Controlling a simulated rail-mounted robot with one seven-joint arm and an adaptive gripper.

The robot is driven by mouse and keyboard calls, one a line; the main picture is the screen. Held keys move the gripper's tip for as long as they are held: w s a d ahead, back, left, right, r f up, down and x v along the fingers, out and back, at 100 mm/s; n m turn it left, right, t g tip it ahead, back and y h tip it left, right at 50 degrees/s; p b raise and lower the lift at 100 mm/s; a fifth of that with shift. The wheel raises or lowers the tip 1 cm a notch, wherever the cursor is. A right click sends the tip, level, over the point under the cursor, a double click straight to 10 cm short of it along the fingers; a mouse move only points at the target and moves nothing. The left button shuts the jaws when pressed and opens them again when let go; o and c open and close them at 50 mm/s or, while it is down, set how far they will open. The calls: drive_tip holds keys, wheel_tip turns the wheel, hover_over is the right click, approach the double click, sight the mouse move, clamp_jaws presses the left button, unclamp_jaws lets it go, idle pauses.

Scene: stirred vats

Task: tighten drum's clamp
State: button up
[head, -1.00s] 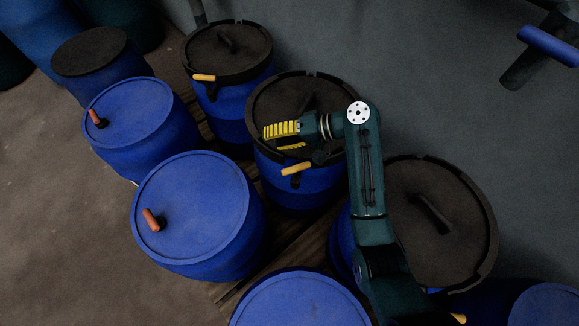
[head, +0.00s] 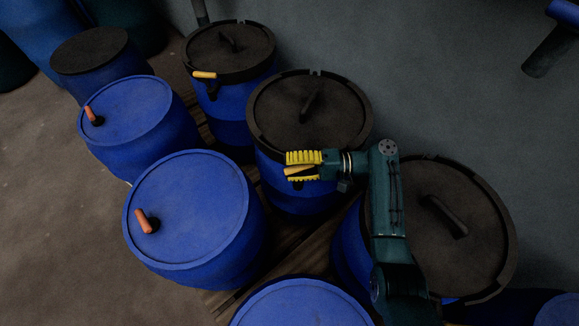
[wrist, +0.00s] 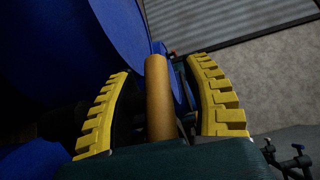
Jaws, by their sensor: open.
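A blue drum (head: 290,190) with a black lid (head: 320,108) stands in the middle of the head view. Its clamp handle (head: 297,171), orange-yellow, sits at the front of the rim. My gripper (head: 300,167) has yellow ridged fingers and is open around the handle, one finger on each side. In the wrist view the handle (wrist: 158,95) runs up between the two open fingers (wrist: 160,110), with a visible gap on the right side. The handle's base is hidden behind the gripper.
Another black-lidded drum (head: 440,215) stands at right beneath my arm, and one (head: 228,50) with a yellow handle behind. Blue-lidded drums with orange-red handles (head: 190,205) stand at left. Bare floor (head: 40,190) lies at far left.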

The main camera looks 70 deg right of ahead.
drive_tip(key=shift+w+a, duration=0.1)
drive_tip(key=shift+w, duration=0.05)
clamp_jaws()
drive_tip(key=shift+m+t+h+p, duration=0.35)
drive_tip(key=shift+h+p, duration=0.25)
drive_tip(key=shift+p, duration=0.35)
drive_tip(key=m+h+p, duration=0.1)
drive_tip(key=h+p, duration=0.1)
drive_tip(key=m+h+p, duration=0.2)
drive_tip(key=h, duration=0.1)
drive_tip(key=d+m+t+h+p, duration=0.1)
drive_tip(key=m+h+p, duration=0.1)
drive_tip(key=p, duration=0.1)
drive_tip(key=shift+d+f+h, duration=0.1)
drive_tip(key=shift+h, duration=0.2)
